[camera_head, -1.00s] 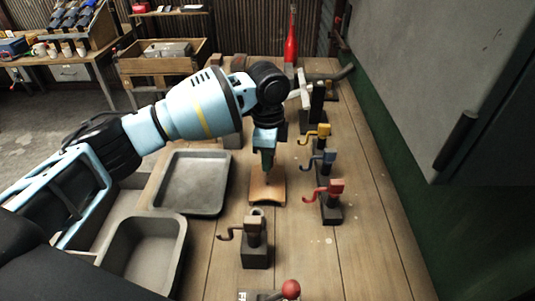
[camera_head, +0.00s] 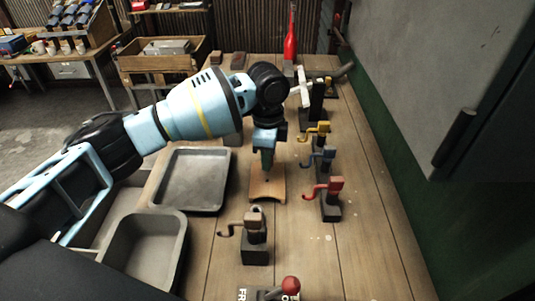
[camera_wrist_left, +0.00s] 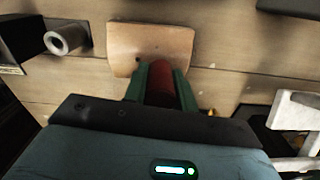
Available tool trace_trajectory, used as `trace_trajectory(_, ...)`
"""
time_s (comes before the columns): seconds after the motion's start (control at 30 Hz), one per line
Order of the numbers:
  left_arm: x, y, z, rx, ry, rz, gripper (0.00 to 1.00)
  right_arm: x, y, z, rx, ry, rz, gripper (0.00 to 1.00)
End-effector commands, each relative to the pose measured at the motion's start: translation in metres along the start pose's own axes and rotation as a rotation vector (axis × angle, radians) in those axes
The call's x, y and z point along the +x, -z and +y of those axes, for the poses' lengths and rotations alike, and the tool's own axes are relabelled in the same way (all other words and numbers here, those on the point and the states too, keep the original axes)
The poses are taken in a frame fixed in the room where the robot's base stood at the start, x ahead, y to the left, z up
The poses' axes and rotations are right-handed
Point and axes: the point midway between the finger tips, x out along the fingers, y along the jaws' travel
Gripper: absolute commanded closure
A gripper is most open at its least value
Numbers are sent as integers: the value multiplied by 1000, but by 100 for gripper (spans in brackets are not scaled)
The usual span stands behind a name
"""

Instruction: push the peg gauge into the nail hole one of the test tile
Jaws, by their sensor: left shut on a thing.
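The test tile (camera_head: 267,193) is a tan, slightly curved plate lying on the bench, with a dark spot near its middle. My left gripper (camera_head: 267,168) points down over the tile. In the wrist view its green fingers (camera_wrist_left: 160,80) are shut on a red, rounded piece, the peg gauge (camera_wrist_left: 160,85). The gauge's lower end and any contact with the tile are hidden. My right gripper is not in view.
Hooks on dark blocks stand to the right: yellow (camera_head: 323,129), blue (camera_head: 327,157) and red (camera_head: 334,186). A bronze hook (camera_head: 254,222) stands in front of the tile. Grey trays (camera_head: 192,209) lie left. A red bottle (camera_head: 290,40) stands behind. Bare bench lies front right.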

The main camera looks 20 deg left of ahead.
Motion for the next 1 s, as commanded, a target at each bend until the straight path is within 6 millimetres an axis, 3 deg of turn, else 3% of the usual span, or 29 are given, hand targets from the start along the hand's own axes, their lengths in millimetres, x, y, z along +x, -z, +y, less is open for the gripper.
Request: trace_trajectory(1.0, 11, 0, 0, 0, 0, 1, 93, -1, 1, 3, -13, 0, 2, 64)
